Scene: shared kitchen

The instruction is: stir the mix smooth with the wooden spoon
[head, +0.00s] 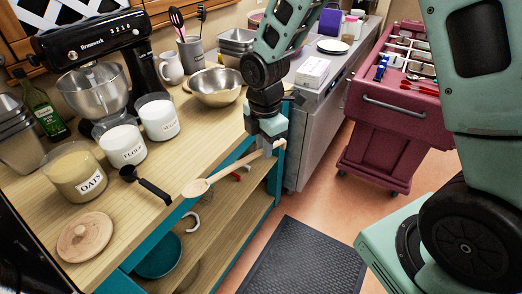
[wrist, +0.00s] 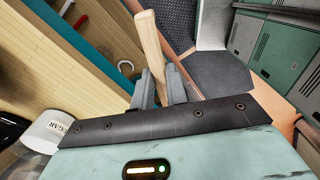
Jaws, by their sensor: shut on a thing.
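My gripper (head: 274,138) is shut on the wooden spoon (head: 231,170) near one end of its handle. The spoon is roughly level in front of the counter's edge, its head at the lower left, near the edge. In the wrist view the spoon's handle (wrist: 149,42) stands between the two fingers (wrist: 161,88). A wide metal mixing bowl (head: 217,90) sits on the counter, behind and left of my gripper. I cannot make out any mix in it. The stand mixer (head: 92,48) has its own metal bowl (head: 93,92); its contents are not clear.
Oats (head: 77,172), flour (head: 120,143) and sugar (head: 159,118) jars stand on the wooden counter (head: 152,222). A black scoop (head: 150,188) and a round wooden lid (head: 85,238) lie near the front. A red cart (head: 384,125) stands right. A dark mat (head: 300,262) covers some floor.

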